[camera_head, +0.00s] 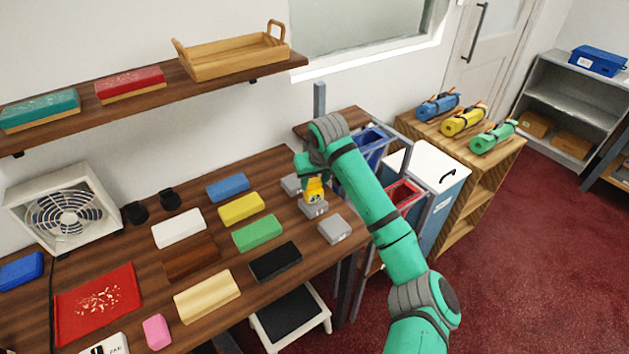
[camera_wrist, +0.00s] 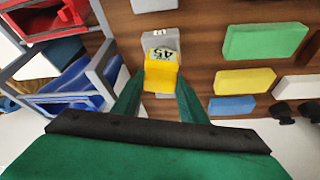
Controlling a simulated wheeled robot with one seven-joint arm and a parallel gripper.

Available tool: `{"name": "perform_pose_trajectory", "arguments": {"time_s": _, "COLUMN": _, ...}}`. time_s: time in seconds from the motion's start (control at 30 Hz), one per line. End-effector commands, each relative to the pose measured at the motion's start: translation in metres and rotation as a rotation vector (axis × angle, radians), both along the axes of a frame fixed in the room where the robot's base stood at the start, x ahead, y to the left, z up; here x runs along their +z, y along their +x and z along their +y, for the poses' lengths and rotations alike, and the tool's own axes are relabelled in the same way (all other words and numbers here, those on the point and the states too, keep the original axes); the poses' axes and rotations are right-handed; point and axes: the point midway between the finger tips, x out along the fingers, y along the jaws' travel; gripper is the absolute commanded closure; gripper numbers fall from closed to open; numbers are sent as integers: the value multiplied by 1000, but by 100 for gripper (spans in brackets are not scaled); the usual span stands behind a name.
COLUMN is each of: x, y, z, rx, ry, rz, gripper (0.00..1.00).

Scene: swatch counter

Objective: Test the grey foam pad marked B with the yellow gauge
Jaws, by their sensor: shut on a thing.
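My gripper (camera_head: 312,180) is shut on the yellow gauge (camera_head: 314,193). In the wrist view the gauge (camera_wrist: 160,76) sits between my two green fingers (camera_wrist: 155,88), its dark digits looking like 45. The gauge is over the middle grey pad (camera_head: 313,210) of a row of three; I cannot tell whether it touches. In the wrist view the gauge partly covers this pad (camera_wrist: 158,38). Another grey pad (camera_head: 333,229) lies nearer the front, and a third (camera_head: 291,185) lies farther back, partly behind my gripper. The letters on the pads are too small to read.
Left of the pads lie a blue block (camera_head: 227,187), a yellow block (camera_head: 241,208), a green block (camera_head: 257,233) and a black block (camera_head: 275,262). To the right stands a metal frame with a blue bin (camera_head: 369,146) and a red bin (camera_head: 402,194).

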Motion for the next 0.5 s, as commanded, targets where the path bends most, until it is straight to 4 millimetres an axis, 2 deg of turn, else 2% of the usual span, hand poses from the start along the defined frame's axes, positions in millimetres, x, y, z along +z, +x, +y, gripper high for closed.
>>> {"name": "perform_pose_trajectory", "arguments": {"time_s": 0.5, "x": -5, "y": 0, "z": 0, "rx": 0, "ry": 1, "rz": 0, "gripper": 79}}
